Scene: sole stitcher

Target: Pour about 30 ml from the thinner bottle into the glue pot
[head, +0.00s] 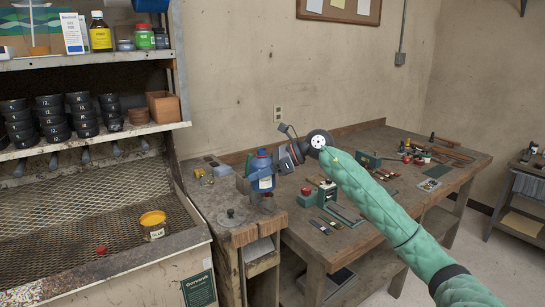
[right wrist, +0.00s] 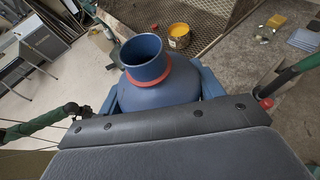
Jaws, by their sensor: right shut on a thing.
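The thinner bottle (head: 262,163) is blue with a pale label and a red band round its neck. My right gripper (head: 268,176) is shut on it and holds it roughly upright, above the small wooden table's back. In the right wrist view the bottle (right wrist: 148,62) shows its open mouth; the liquid level cannot be told. The glue pot (head: 154,231), open and yellow inside with a pale label, stands on the mesh bench, left of and apart from the bottle. It also shows in the right wrist view (right wrist: 179,38), beyond the mouth. My left gripper is not in view.
A small red cap (head: 101,249) lies on the mesh bench (head: 60,225) left of the pot. A round dark lid with a knob (head: 232,217) lies on the wooden table. A shelf (head: 90,136) with stacked black cups overhangs the bench. The workbench at right holds several tools.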

